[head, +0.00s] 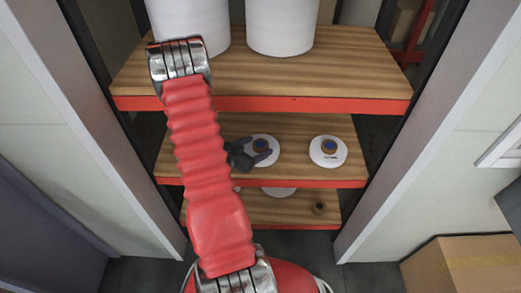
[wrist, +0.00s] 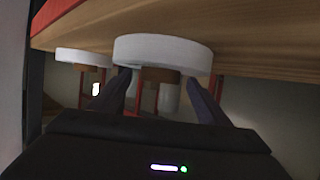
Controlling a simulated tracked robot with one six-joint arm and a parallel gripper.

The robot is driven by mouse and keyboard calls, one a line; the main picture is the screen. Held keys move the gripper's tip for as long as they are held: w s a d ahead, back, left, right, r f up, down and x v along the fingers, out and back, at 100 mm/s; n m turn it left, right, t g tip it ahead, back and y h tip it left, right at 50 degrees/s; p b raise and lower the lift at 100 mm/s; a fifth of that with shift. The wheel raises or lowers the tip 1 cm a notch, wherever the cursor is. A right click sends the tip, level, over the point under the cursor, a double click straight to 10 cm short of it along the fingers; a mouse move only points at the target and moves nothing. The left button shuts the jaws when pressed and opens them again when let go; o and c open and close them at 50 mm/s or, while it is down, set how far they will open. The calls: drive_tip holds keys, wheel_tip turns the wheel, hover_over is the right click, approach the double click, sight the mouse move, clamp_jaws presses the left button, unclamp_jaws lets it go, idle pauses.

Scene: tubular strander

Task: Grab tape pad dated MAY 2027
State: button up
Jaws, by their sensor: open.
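Two white round tape pads with brown cores and blue centres sit on the middle shelf in the head view. My gripper (head: 258,150) is open at the left pad (head: 263,160), its dark fingers overlapping that pad in the picture. The right pad (head: 328,157) stands clear, with small dark print on its front edge too small to read. In the wrist view, which looks upside down, the near pad (wrist: 163,52) shows between and beyond my open fingers (wrist: 160,82). The other pad (wrist: 83,56) is at the left. I cannot read MAY 2027 on either, nor tell whether the fingers touch.
Another white disc (head: 278,191) shows partly on the lower shelf, beside a small brown ring (head: 319,208). Large white rolls (head: 283,25) stand on the upper shelf (head: 340,75). Grey side panels flank the rack. A cardboard box (head: 465,265) is on the floor at right.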

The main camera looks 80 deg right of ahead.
sight(256, 148)
drive_tip(key=shift+c, duration=0.4)
drive_tip(key=c, duration=1.3)
drive_tip(key=shift+o, duration=0.2)
drive_tip(key=shift+r, duration=0.1)
wheel_tip(256, 148, up, 10)
idle(0.7)
